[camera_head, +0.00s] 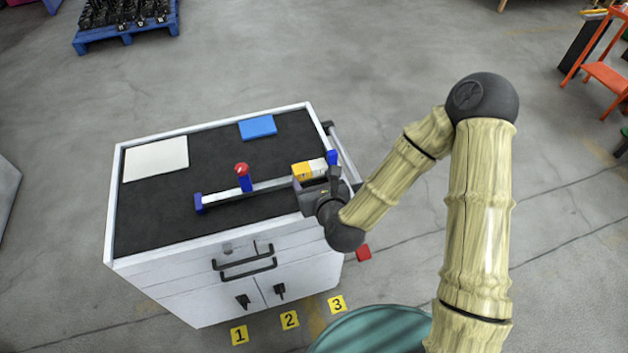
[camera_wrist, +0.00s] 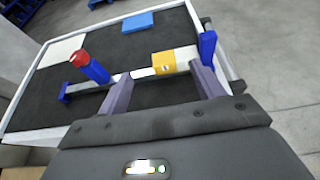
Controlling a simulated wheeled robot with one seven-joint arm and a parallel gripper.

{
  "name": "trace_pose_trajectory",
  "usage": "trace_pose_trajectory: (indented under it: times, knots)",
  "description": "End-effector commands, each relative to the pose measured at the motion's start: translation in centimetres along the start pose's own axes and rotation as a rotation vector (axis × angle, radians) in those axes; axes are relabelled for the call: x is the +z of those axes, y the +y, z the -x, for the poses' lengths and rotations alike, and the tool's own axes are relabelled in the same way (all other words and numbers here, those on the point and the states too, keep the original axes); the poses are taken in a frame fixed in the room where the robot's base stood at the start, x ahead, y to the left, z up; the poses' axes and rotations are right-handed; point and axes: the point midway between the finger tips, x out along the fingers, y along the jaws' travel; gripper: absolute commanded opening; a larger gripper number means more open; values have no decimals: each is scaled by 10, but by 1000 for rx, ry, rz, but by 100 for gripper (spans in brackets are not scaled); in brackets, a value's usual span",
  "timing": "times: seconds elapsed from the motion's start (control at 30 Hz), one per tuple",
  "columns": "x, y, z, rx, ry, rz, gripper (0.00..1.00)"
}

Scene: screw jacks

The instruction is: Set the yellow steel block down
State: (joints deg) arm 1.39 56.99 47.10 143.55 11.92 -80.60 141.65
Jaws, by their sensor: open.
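The yellow steel block (camera_head: 301,171), with a white part beside it, is at the right end of a pale bar with blue ends (camera_head: 222,198) on the cart top. In the wrist view the yellow block (camera_wrist: 164,63) appears on or just over the bar, near the blue right end piece (camera_wrist: 208,46); I cannot tell exact contact. My gripper (camera_head: 318,184) is at the cart's right side, close to the block. In the wrist view my gripper (camera_wrist: 162,73) is open, its fingers apart with the block just ahead between them. My gripper hides part of the bar in the head view.
A white sheet (camera_head: 156,158) and a blue pad (camera_head: 258,127) lie on the black cart top (camera_head: 180,225). A red block (camera_head: 363,252) shows beside the cart.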

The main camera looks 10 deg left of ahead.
Motion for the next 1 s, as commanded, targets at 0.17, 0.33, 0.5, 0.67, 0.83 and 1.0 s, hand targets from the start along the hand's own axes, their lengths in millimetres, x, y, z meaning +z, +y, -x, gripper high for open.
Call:
trace_pose_trajectory:
  times: [0.17,0.33,0.5,0.67,0.83,1.0]
  knots:
    - [0,0,0,0,0,0,67]
    - [0,0,0,0,0,0,67]
    - [-1,-3,0,10,18,82,67]
    - [-5,-16,5,52,91,392,67]
    - [-13,-43,19,134,210,841,67]
    - [-18,-77,44,247,333,1257,67]
